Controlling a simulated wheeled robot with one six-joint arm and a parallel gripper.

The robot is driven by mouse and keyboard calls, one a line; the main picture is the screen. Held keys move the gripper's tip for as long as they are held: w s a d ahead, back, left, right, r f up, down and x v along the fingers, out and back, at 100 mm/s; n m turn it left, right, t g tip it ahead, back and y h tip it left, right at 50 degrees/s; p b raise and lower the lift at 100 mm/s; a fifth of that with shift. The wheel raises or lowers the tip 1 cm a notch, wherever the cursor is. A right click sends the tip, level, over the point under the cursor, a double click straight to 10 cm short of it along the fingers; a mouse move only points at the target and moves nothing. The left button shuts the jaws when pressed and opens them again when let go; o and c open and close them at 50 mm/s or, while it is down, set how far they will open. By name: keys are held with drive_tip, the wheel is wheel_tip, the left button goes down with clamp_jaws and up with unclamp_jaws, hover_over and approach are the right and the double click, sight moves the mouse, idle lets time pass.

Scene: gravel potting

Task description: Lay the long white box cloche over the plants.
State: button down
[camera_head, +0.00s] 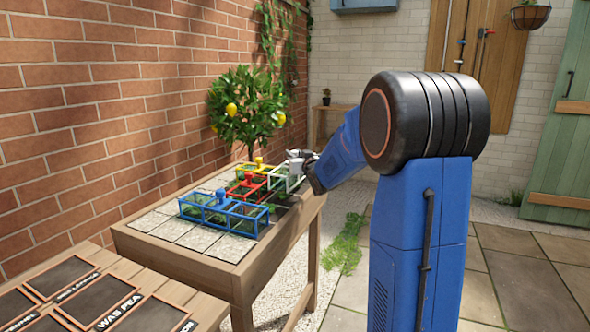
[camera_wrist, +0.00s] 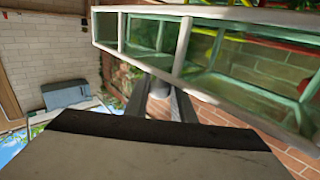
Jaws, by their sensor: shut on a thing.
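The long white box cloche (camera_head: 281,181) is at the far right part of the potting bench, partly hidden by my gripper and the other cloches. In the wrist view the white cloche (camera_wrist: 181,55) fills the top, with a white frame and greenish clear panels, tilted in the picture. My gripper (camera_head: 299,158) is shut on the white cloche; its fingers (camera_wrist: 165,98) close below the frame in the wrist view. Green plants (camera_head: 243,190) show low among the cloches. I cannot tell whether the white cloche touches the bench.
Blue (camera_head: 222,213), red (camera_head: 247,187) and yellow (camera_head: 259,165) box cloches stand close beside it on the slabbed bench (camera_head: 183,257). A lemon tree (camera_head: 246,104) and a brick wall (camera_head: 120,100) lie behind. Framed slates (camera_head: 98,296) fill the near table.

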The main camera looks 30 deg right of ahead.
drive_tip(key=shift+f, duration=2.2)
drive_tip(key=shift+f, duration=0.1)
drive_tip(key=c, duration=1.5)
unclamp_jaws()
drive_tip(key=shift+s, duration=0.15)
drive_tip(key=s, duration=0.4)
drive_tip(key=s+a, duration=0.1)
drive_tip(key=s, duration=0.6)
drive_tip(key=shift+s+a, duration=0.25)
drive_tip(key=shift+s, duration=0.1)
drive_tip(key=s+a+f+g, duration=0.3)
drive_tip(key=s+a, duration=0.4)
drive_tip(key=s, duration=0.6)
drive_tip(key=s+a+f+n+g+y, duration=0.1)
drive_tip(key=s+a+f+g, duration=0.3)
drive_tip(key=s, duration=1)
drive_tip(key=s+a+f+g+y, duration=0.1)
drive_tip(key=s+a+f+g, duration=0.3)
drive_tip(key=s+a, duration=0.5)
drive_tip(key=shift+s+a+f+g, duration=0.15)
drive_tip(key=shift+s+g, duration=0.35)
drive_tip(key=shift+s, duration=0.65)
drive_tip(key=shift+s+a+r+g, duration=0.1)
drive_tip(key=shift+s+a+g, duration=0.3)
drive_tip(key=shift+s, duration=0.75)
drive_tip(key=shift+d, duration=0.15)
